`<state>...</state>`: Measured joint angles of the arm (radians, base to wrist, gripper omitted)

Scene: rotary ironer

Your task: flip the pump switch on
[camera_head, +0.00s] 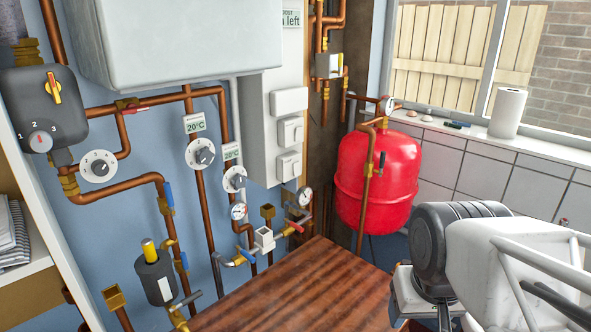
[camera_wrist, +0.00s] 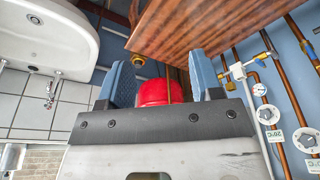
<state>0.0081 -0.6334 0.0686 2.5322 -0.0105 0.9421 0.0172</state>
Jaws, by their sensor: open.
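A dark grey pump unit (camera_head: 45,107) is on the blue wall at the far left of the head view. Part of my arm shows at the lower right of the head view, far from the pump unit. The pump unit is not visible in the wrist view.
Copper pipes with valves and white dials (camera_head: 99,166) cover the wall. A white box with switches (camera_head: 290,131) hangs mid-wall. A red tank (camera_head: 376,180) stands at the window; it also shows between my fingers (camera_wrist: 152,92). A wooden top (camera_head: 300,288) lies below. A sink (camera_wrist: 60,35) shows.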

